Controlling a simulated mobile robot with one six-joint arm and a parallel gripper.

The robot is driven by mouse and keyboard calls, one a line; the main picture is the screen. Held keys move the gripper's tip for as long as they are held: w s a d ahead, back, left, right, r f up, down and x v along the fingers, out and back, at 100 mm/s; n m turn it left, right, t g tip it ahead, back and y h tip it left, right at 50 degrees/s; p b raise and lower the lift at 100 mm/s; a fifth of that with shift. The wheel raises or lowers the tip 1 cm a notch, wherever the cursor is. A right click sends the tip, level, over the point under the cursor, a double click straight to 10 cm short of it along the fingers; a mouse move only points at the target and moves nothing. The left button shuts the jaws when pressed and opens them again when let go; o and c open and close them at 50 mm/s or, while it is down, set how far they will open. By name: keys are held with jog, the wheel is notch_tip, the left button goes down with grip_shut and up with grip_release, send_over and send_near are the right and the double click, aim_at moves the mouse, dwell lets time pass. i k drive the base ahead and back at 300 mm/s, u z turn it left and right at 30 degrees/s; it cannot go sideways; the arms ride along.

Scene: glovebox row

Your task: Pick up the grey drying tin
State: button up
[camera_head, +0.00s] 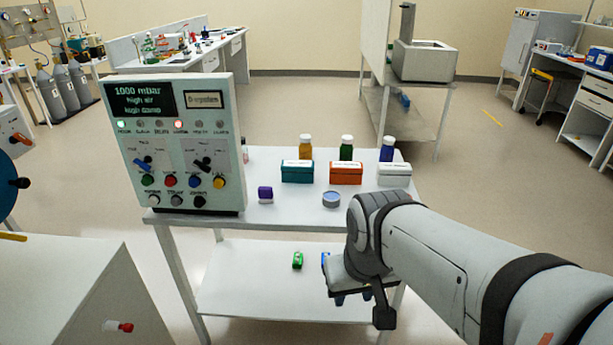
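A small round grey tin with a bluish top (331,199) stands on the white table's top (288,215), near its front edge. It looks like the drying tin, but I cannot read any label on it. My gripper (360,302) hangs in front of the table, below and to the right of the tin and apart from it. It points downward, and my wrist hides part of the table's right front. I cannot tell how far apart its fingers are, and I see nothing held in it.
A control panel (172,150) stands at the table's left. Teal (297,172), orange (345,173) and pale grey (394,174) boxes stand behind, with capped bottles (346,149). Small green (297,260) and blue items lie on the lower shelf.

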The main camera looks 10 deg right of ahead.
aim_at(331, 199)
jog(key=u, duration=0.3)
jog(key=i, duration=0.85)
jog(key=z, duration=0.2)
